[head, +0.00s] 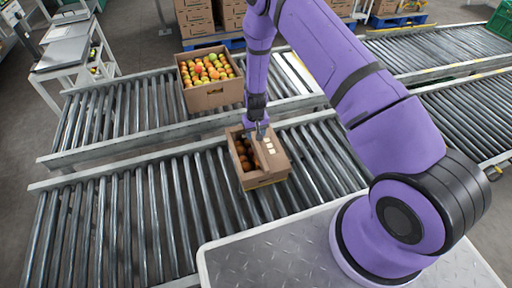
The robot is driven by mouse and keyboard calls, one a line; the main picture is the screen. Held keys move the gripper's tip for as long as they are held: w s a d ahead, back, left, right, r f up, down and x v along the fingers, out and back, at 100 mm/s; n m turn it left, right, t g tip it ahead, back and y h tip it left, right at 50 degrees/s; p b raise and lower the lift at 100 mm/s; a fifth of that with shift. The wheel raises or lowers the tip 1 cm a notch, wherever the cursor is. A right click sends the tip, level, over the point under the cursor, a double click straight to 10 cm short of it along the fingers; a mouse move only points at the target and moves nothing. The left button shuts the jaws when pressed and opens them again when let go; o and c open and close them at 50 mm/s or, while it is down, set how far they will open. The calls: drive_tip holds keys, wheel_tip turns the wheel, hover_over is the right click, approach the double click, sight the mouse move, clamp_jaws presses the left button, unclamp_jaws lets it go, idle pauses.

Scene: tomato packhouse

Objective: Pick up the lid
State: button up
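A small brown cardboard carton (268,181) with dark round tomatoes stands on the near roller conveyor. A flat brown cardboard piece with white patches, which looks like the lid (268,162), covers the carton's right part. The tomatoes show on the left side of the opening. My gripper (261,136) points down at the carton's far side, right by the upper end of the lid. The fingers are small and partly merge with the cardboard, so I cannot tell whether they touch or grip it.
A larger open box (212,96) of red and yellow-green tomatoes sits on the far conveyor (120,113). The near conveyor (110,225) is clear left of the carton. A white cart (70,50) stands at the upper left, stacked cartons (195,18) at the back.

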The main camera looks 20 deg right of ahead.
sight(256, 143)
drive_tip(key=shift+d+f, duration=0.1)
drive_tip(key=shift+f, duration=3)
clamp_jaws()
